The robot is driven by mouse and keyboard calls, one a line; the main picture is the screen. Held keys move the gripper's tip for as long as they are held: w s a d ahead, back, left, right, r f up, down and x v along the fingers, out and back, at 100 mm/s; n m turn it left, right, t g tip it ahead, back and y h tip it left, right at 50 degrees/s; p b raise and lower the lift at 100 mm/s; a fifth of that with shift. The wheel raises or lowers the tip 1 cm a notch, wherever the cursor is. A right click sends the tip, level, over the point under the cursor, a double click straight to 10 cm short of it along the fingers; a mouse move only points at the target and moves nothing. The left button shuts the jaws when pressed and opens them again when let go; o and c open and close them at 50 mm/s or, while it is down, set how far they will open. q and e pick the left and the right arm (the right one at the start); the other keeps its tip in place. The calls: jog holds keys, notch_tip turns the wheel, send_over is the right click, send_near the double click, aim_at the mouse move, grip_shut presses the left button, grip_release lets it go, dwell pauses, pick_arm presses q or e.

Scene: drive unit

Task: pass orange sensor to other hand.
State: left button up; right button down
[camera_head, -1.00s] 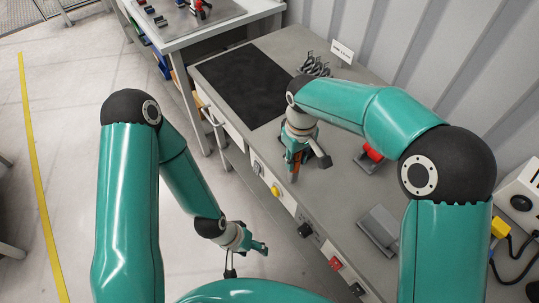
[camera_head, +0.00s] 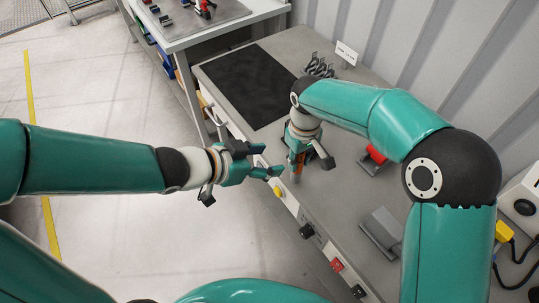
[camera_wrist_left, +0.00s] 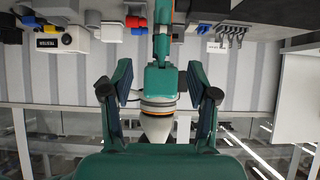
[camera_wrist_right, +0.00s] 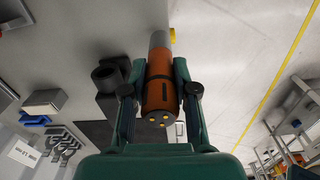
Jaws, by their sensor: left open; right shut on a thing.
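The orange sensor (camera_wrist_right: 160,95) is a cylinder with a grey end and small yellow contacts at the other end. My right gripper (camera_wrist_right: 160,68) is shut around its orange body. In the head view the sensor (camera_head: 299,163) shows only in part between the fingers of my right gripper (camera_head: 297,170), near the bench's front edge. My left gripper (camera_head: 269,161) is open and empty, just left of the sensor, apart from it. In the left wrist view my right gripper and wrist show between the spread fingers of my left gripper (camera_wrist_left: 160,75).
The grey bench (camera_head: 345,200) carries a black mat (camera_head: 248,87), a red part on a stand (camera_head: 376,155), a grey block (camera_head: 383,229) and dark clips (camera_head: 318,66). Knobs and buttons line its front. The floor (camera_head: 150,225) on the left is free.

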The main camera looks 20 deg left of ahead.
aim_at(301, 156)
pick_arm(q)
jog(key=x, duration=1.2)
jog(key=shift+d+r, duration=0.15)
jog(key=shift+r, duration=0.15)
grip_shut()
jog(key=shift+d, duration=0.15)
pick_arm(e)
jog(key=c, duration=0.8)
grip_release()
jog(key=shift+a, duration=0.2)
